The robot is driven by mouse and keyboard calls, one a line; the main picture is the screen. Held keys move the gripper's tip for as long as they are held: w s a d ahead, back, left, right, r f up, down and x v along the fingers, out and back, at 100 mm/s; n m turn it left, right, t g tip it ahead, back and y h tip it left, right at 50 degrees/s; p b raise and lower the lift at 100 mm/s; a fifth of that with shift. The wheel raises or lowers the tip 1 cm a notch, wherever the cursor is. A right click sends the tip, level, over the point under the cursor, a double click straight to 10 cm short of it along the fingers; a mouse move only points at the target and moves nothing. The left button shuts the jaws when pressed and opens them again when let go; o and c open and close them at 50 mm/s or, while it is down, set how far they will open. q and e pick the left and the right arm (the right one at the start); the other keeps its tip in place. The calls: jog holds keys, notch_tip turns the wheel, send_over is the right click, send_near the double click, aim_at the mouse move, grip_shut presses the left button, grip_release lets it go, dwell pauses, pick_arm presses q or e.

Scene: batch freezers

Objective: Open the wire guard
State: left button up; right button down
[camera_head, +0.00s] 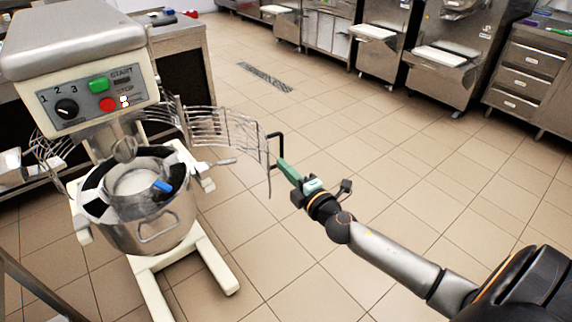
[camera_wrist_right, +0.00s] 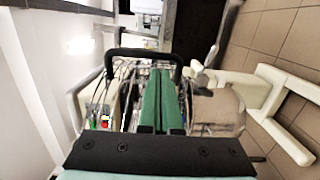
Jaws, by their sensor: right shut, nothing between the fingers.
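The wire guard (camera_head: 232,132) is a curved wire cage on the mixer (camera_head: 88,85). Its large section stands out to the right of the bowl (camera_head: 150,215), and the bowl's top is uncovered. A black bracket-shaped handle (camera_head: 282,146) shows at the guard's outer end. My right gripper (camera_head: 282,164) has green fingers, shut and empty, with the tips close to this handle. In the right wrist view the shut fingers (camera_wrist_right: 160,75) point toward the wires, with the black handle (camera_wrist_right: 145,53) arching around their tips. Contact cannot be told. My left gripper is not in view.
The mixer's pale base legs (camera_head: 212,262) reach forward on the tiled floor. Steel machines (camera_head: 385,40) and a drawer cabinet (camera_head: 525,80) line the back right. A dark-sided counter (camera_head: 185,75) stands behind the mixer. The floor in the middle is clear.

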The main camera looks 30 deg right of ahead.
jog(key=shift+w+d, duration=0.3)
jog(key=shift+d, duration=0.05)
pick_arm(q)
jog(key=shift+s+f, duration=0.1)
pick_arm(e)
jog(key=shift+d, duration=0.1)
pick_arm(q)
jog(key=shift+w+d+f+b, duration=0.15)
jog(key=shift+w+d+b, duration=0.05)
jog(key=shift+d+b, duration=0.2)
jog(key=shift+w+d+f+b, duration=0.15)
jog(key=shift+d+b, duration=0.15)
jog(key=shift+b, duration=0.2)
pick_arm(e)
jog(key=w+d, duration=0.4)
jog(key=d, duration=0.1)
jog(key=shift+d, duration=0.2)
jog(key=shift+w, duration=0.1)
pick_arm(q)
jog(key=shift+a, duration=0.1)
